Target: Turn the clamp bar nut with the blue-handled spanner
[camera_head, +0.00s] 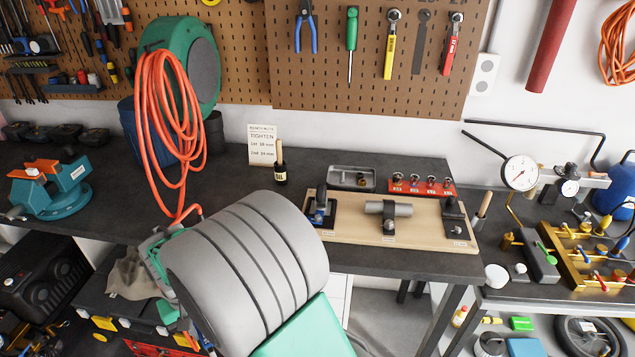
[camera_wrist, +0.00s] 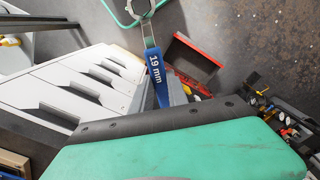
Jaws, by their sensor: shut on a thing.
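A blue-handled spanner marked 19 mm (camera_wrist: 159,74) shows in the wrist view, its metal head (camera_wrist: 139,8) at the top edge. My gripper (camera_wrist: 163,98) is shut on the handle; its fingers are mostly hidden behind the green and black housing. In the head view, my gripper and the spanner are hidden by my arm. A wooden board (camera_head: 348,232) on the bench carries a blue and black clamp (camera_head: 319,208), a grey cylinder on a dark post (camera_head: 400,210) and a black bracket (camera_head: 453,214). I cannot tell which bears the clamp bar nut. The spanner is not at the board.
Behind the board are a grey tray (camera_head: 340,178) and a red rack (camera_head: 436,190). An orange hose (camera_head: 160,130) hangs left.

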